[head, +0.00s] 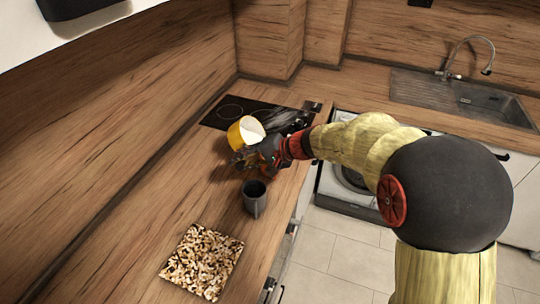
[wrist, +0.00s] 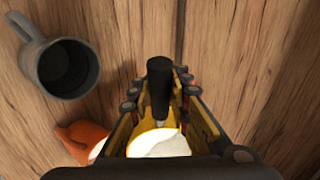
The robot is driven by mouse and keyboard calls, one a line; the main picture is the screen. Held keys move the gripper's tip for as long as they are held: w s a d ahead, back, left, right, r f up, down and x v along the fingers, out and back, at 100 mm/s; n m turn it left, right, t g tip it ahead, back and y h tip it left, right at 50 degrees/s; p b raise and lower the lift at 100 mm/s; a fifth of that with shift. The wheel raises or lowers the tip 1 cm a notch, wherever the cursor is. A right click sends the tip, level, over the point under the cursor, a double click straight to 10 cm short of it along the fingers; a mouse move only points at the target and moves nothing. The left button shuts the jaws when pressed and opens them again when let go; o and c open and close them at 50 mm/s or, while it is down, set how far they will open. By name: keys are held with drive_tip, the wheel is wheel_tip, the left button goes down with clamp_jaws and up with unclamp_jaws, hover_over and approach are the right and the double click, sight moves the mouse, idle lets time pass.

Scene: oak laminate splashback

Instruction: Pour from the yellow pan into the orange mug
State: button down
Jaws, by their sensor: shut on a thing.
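The yellow pan (head: 236,134) has a pale interior and looks tilted, held above the worktop in the head view. In the wrist view, its yellow and white body (wrist: 160,143) shows beyond my fingers. My gripper (head: 246,158) is shut on the pan's black handle (wrist: 160,80), which sticks up between the fingers in the wrist view (wrist: 160,102). An orange object with a white part, probably the orange mug (wrist: 79,138), is at the lower left of the wrist view, partly cut off by my gripper. Any contents of the pan are unclear.
A dark grey mug (head: 254,199) stands upright on the worktop near my gripper; it also shows in the wrist view (wrist: 65,68). A patterned square mat (head: 203,262) lies nearer. A black hob (head: 232,111) is behind the pan, and a sink (head: 465,100) is at right.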

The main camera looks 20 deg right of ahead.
drive_tip(key=shift+s+d+f+t+y+b, duration=0.1)
drive_tip(key=shift+d+f+t+y+b, duration=0.2)
drive_tip(key=shift+b, duration=1.05)
drive_tip(key=shift+s+d+r+y+b, duration=0.2)
drive_tip(key=shift+y+b, duration=0.4)
drive_tip(key=shift+b, duration=0.5)
idle(0.4)
